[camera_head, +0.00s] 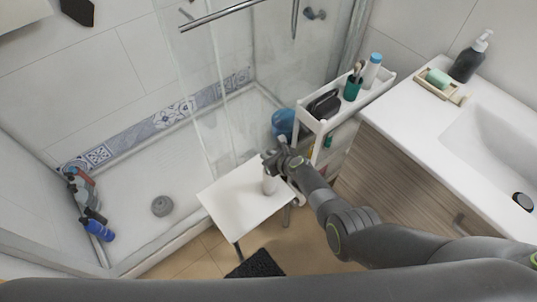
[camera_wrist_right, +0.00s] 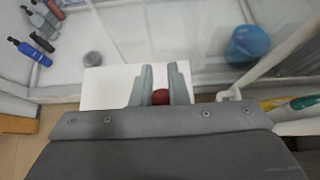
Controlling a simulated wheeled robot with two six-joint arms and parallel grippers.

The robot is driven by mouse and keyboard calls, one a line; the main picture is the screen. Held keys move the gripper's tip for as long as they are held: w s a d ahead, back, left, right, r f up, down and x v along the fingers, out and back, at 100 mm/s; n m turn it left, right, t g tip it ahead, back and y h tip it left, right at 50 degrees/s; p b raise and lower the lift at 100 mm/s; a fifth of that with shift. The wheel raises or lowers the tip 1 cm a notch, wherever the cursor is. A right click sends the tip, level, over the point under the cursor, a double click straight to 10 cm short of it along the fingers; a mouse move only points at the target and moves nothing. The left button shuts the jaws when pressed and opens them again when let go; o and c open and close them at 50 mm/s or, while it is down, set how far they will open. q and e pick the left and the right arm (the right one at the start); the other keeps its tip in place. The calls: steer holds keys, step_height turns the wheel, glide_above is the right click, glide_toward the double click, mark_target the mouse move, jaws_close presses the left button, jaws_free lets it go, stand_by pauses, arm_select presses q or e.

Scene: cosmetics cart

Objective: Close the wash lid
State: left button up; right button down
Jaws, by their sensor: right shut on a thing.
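A pale bottle (camera_head: 269,185), which looks like the wash, stands upright on a white stool top (camera_head: 234,204) in the head view. My right gripper (camera_head: 274,162) is at the upper end of the bottle and hides its top. In the wrist view a dark red round part (camera_wrist_right: 160,97), probably the lid, sits between the two fingers of my right gripper (camera_wrist_right: 161,78). The fingers are shut on it. Whether the lid is fully seated cannot be seen. My left gripper is not in view.
A white shelf cart (camera_head: 318,125) with bottles and a cup stands behind and right of the stool. A blue round thing (camera_head: 283,124) is beside it. The sink counter (camera_head: 411,120) is at right. The shower glass (camera_head: 193,87) is behind the stool.

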steer(key=c, duration=1.4)
jaws_free()
steer(key=shift+s+d+r+p, duration=0.25)
steer(key=shift+s+r+p, duration=0.15)
steer(key=shift+p, duration=0.35)
steer(key=p+v, duration=0.8)
steer(key=v, duration=0.8)
steer(key=shift+p, duration=0.4)
steer(key=shift+s+d, duration=0.1)
steer(key=shift+s, duration=0.05)
